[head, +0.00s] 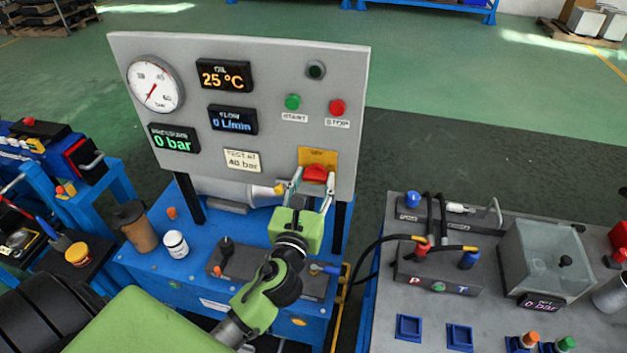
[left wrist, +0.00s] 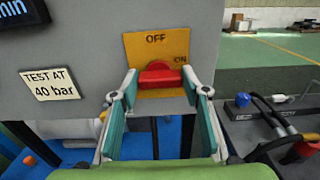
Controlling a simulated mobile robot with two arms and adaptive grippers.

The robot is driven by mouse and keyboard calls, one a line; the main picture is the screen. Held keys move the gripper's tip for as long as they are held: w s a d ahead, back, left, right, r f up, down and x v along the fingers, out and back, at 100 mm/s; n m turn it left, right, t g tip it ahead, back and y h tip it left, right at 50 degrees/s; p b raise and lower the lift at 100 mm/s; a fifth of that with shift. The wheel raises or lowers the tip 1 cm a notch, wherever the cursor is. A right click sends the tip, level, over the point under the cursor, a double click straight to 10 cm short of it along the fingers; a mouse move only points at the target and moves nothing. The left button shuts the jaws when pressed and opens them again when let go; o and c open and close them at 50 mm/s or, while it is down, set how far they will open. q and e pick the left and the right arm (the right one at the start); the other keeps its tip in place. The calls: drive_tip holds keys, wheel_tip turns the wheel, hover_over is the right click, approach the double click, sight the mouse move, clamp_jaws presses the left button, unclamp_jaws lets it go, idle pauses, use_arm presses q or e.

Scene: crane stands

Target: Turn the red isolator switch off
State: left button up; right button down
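The red isolator switch (head: 316,172) sits on a yellow plate (head: 318,156) at the lower right of the grey panel. In the left wrist view, the red handle (left wrist: 162,77) lies roughly horizontal, with OFF printed above it and ON at its right. My left gripper (head: 314,179) is open in front of the panel. Its fingertips stand at the left and right ends of the handle, as the left wrist view (left wrist: 160,88) also shows. I cannot tell whether they touch it. My right gripper is not in view.
The panel (head: 270,85) carries a gauge, displays, and START and STOP buttons above the switch. The blue bench (head: 150,262) below holds a brown cup (head: 136,228) and a white jar (head: 175,244). A grey bench with hoses (head: 430,225) stands at the right.

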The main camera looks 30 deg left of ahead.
use_arm(q)
drive_tip(key=c, duration=0.3)
drive_tip(key=shift+c, duration=0.2)
drive_tip(key=shift+n, duration=0.3)
drive_tip(key=n, duration=0.3)
drive_tip(key=shift+a+n, duration=0.1)
drive_tip(key=shift+n, duration=0.3)
drive_tip(key=n, duration=0.4)
drive_tip(key=shift+a+n+b, duration=0.1)
drive_tip(key=shift+n+b, duration=0.2)
drive_tip(key=n, duration=0.4)
drive_tip(key=shift+s+a+f+n+b, duration=0.1)
drive_tip(key=shift+n+b, duration=0.25)
drive_tip(key=shift+n, duration=2.05)
